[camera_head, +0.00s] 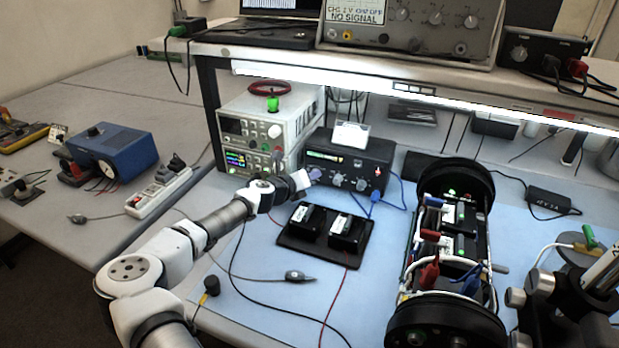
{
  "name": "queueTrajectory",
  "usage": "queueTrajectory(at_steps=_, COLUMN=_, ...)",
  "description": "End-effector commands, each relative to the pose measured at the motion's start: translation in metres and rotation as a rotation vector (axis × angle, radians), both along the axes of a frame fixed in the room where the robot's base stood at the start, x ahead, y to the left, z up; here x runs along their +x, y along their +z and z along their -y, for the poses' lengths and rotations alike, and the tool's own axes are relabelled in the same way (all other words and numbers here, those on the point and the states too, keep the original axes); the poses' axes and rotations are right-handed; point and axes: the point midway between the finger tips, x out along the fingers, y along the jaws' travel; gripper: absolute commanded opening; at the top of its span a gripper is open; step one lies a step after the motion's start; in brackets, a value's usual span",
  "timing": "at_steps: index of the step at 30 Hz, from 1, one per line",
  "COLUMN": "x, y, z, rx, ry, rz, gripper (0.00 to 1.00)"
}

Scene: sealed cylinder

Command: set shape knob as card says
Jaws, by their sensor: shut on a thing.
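A black instrument box (360,160) with a small lit display stands on the blue mat under the shelf. A row of several pale knobs lies along its lower front. A small white card (351,135) stands on top of the box, its writing too small to read. My gripper (307,180) is at the left end of the box's front, shut on the leftmost knob (315,173), which it partly hides. I cannot read the knob's label or its pointer setting.
A grey power supply (270,125) stands close to the left of my gripper. A black tray (325,238) with two dark blocks sits in front of the box. Thin cables cross the mat.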

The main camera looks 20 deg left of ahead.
Motion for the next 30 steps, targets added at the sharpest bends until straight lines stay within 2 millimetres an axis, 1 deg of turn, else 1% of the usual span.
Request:
queueTrajectory(at_steps=8, x=-0.0002, y=0.0008, z=0.0007, rx=0.074, ry=-0.001, rz=0.002, gripper=0.0)
queueTrajectory(at_steps=24, x=-0.0001, y=0.003, z=0.0044, rx=0.459, ry=-0.003, rz=0.017, gripper=0.0)
queueTrajectory(at_steps=30, x=-0.0002, y=0.0027, z=0.0047, rx=0.557, ry=-0.001, rz=0.019, gripper=0.0)
